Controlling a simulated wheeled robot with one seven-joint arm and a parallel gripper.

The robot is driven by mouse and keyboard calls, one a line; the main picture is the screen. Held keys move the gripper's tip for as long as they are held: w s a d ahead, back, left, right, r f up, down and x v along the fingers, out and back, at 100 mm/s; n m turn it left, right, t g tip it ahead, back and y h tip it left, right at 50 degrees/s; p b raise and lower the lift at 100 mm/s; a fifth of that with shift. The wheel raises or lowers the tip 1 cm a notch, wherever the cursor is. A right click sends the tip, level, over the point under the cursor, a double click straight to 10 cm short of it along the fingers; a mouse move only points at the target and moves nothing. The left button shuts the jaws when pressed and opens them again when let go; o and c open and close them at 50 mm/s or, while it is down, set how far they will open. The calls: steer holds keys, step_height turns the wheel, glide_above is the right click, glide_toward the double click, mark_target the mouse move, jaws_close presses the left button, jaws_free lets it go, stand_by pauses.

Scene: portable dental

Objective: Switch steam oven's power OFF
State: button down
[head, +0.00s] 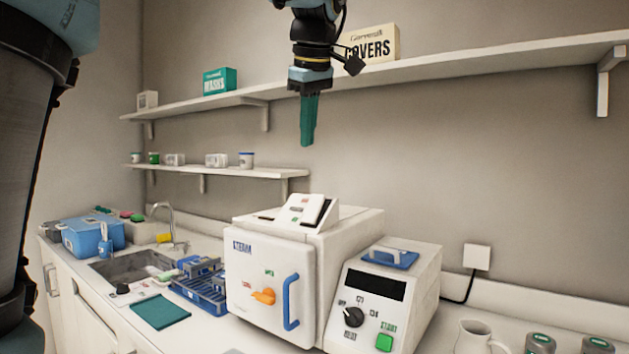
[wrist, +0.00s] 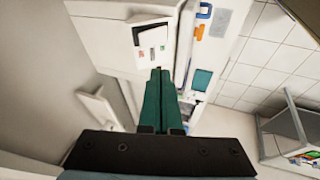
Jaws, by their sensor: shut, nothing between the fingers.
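The steam oven (head: 258,315) is a white box marked STEAM on the counter. Its front door has an orange knob (head: 264,296) and a blue handle (head: 291,302). A sloped white panel (head: 304,210) with small coloured marks stands on its top. In the wrist view this panel (wrist: 152,45) shows a dark patch and red and green marks, just beyond my fingertips in the picture. The switch positions are too small to tell. My gripper (head: 307,141) has green fingers, is shut and empty, and points down above the oven, clear of it. The fingers also show in the wrist view (wrist: 160,72).
A white device (head: 383,290) with a black dial and green button stands right of the oven. A blue rack (head: 200,285), a teal mat (head: 160,311) and a sink (head: 135,264) are to the left. Wall shelves (head: 450,65) run behind my gripper. A jug (head: 478,338) is at front right.

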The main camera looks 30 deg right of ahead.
stand_by(0.3)
steer(key=p, duration=0.2)
glide_toward(312, 202)
steer(key=a+f, duration=0.2)
steer(key=shift+w+d+f+p, duration=0.75)
steer(key=shift+w+d+f, duration=0.25)
steer(key=shift+f, duration=0.15)
steer(key=shift+w+d+f, duration=0.2)
steer(key=shift+d+f, duration=0.1)
steer(key=shift+f, duration=0.15)
